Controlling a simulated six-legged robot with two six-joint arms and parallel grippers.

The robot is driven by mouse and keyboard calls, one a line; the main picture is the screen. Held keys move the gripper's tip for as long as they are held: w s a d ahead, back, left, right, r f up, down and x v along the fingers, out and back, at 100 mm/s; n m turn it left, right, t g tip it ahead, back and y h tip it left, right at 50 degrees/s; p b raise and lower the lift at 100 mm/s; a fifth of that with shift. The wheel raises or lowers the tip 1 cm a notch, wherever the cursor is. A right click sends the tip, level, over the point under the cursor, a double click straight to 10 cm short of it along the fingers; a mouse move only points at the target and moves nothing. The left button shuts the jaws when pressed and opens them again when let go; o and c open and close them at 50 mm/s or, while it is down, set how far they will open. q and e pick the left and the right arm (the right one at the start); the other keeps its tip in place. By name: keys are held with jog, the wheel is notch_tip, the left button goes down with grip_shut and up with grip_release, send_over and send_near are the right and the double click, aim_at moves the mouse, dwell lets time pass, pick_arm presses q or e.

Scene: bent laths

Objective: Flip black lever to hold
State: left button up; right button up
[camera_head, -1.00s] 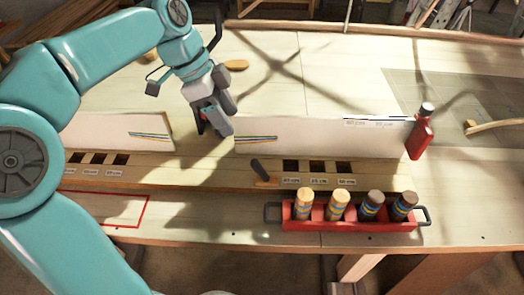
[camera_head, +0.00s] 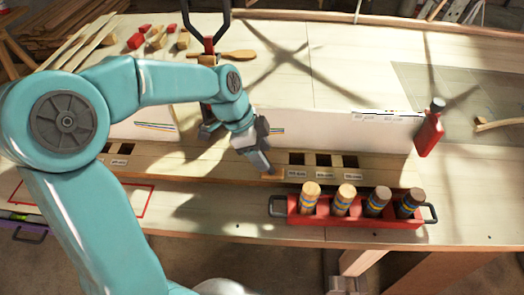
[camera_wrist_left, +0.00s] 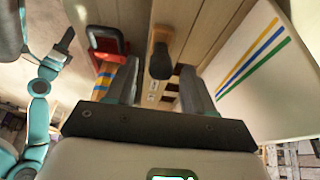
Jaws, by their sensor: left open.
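The black lever (camera_wrist_left: 160,62) shows in the left wrist view with its dark knob toward the camera, on a wooden mount. It stands between the two grey fingers of my left gripper (camera_wrist_left: 159,88), which are apart and not closed on it. In the head view my left gripper (camera_head: 258,162) points down over the wooden mount (camera_head: 272,173) beside the slots and hides the lever. A dark end of another teal arm, seemingly my right gripper (camera_wrist_left: 65,42), shows small at the left of the left wrist view; its jaws are unclear.
A red rack (camera_head: 352,229) with several striped wooden cylinders stands in front. A white panel (camera_head: 345,130) with coloured lines stands behind the labelled slots (camera_head: 323,160). The right front table is clear.

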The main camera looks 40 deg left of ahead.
pick_arm(q)
jog(key=shift+f, duration=0.2)
jog(key=shift+d, duration=0.15)
grip_shut()
jog(key=shift+r, duration=0.1)
